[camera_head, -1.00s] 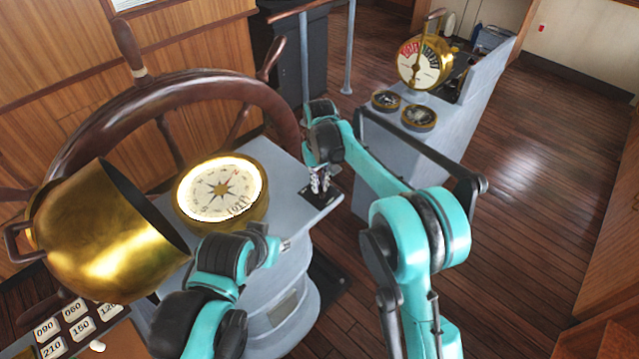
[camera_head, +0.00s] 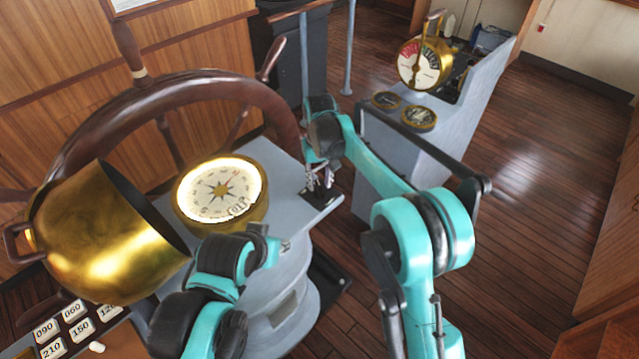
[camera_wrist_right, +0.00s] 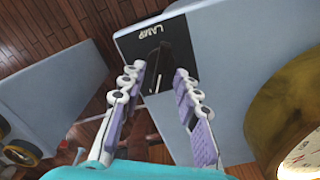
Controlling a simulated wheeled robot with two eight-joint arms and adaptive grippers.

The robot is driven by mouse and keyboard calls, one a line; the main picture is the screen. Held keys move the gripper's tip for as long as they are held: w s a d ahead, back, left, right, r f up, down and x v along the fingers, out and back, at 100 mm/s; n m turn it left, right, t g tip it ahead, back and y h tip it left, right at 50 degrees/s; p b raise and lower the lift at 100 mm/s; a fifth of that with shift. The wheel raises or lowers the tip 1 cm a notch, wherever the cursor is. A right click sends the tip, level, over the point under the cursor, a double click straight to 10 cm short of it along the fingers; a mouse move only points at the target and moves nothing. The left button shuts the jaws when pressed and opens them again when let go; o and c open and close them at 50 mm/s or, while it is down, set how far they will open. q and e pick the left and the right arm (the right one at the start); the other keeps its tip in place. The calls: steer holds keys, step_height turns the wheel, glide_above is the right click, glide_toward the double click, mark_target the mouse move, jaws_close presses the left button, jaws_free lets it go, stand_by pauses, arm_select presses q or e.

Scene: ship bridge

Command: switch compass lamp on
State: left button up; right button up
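The compass (camera_head: 218,188) has a brightly lit dial in a brass bowl on the grey pedestal. A black plate marked LAMP (camera_wrist_right: 150,50) lies on the pedestal's corner, with a dark switch lever on it. The plate also shows in the head view (camera_head: 326,197). My right gripper (camera_head: 320,178) is just above this plate. In the wrist view its two fingers (camera_wrist_right: 160,75) are apart, pointing at the switch, with nothing clamped between them. My left gripper (camera_head: 277,246) is low in front of the compass; its fingers are too small to read.
A large wooden wheel (camera_head: 180,88) stands behind the compass. A brass hood (camera_head: 105,235) is tilted left of it. Numbered tiles (camera_head: 72,310) lie at lower left. A grey console with a brass telegraph (camera_head: 424,64) stands at the back right. The floor at right is clear.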

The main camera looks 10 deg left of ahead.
mark_target(319, 186)
step_height(319, 186, up, 10)
steer(key=shift+r, duration=0.25)
steer(key=shift+f, duration=0.1)
stand_by(0.4)
